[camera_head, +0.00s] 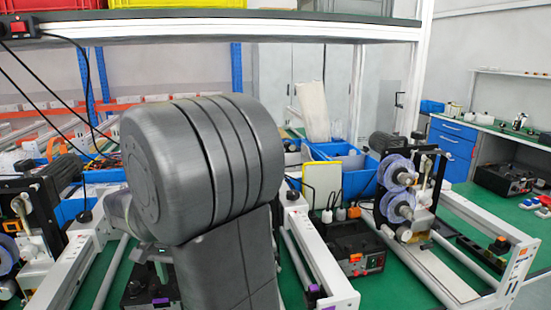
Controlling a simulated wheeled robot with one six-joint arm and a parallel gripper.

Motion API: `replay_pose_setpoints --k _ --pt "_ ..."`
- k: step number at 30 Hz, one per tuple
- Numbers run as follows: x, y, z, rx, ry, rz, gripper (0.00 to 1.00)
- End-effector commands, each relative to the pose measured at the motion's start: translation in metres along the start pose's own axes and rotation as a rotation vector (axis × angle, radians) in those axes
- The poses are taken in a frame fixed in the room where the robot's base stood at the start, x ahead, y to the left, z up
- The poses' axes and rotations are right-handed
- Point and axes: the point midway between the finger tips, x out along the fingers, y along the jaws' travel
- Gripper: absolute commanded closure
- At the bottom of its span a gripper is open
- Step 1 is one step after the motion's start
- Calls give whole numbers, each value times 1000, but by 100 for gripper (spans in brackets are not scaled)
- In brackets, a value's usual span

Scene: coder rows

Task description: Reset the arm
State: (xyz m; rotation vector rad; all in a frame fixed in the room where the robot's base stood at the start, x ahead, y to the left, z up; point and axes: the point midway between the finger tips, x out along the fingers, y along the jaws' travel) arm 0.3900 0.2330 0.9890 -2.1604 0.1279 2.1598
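My own arm fills the middle of the head view, with a large grey rounded joint and a grey link running down to the bottom edge. It covers much of the bench behind it. My gripper is not visible in this view, so its fingers and anything in them cannot be seen.
White rails (462,240) run along the bench. A shelf (300,28) crosses overhead. Blue bins (345,172) stand behind.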

Motion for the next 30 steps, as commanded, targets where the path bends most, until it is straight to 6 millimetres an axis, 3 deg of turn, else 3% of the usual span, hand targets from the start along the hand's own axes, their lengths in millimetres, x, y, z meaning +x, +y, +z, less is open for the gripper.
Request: replay_pose_setpoints --k 1,2,30 --pt "13 1 0 0 -4 5 63" --pt "13 0 0 1 -8 5 63" --pt "-2 -5 -15 1 -327 108 63"
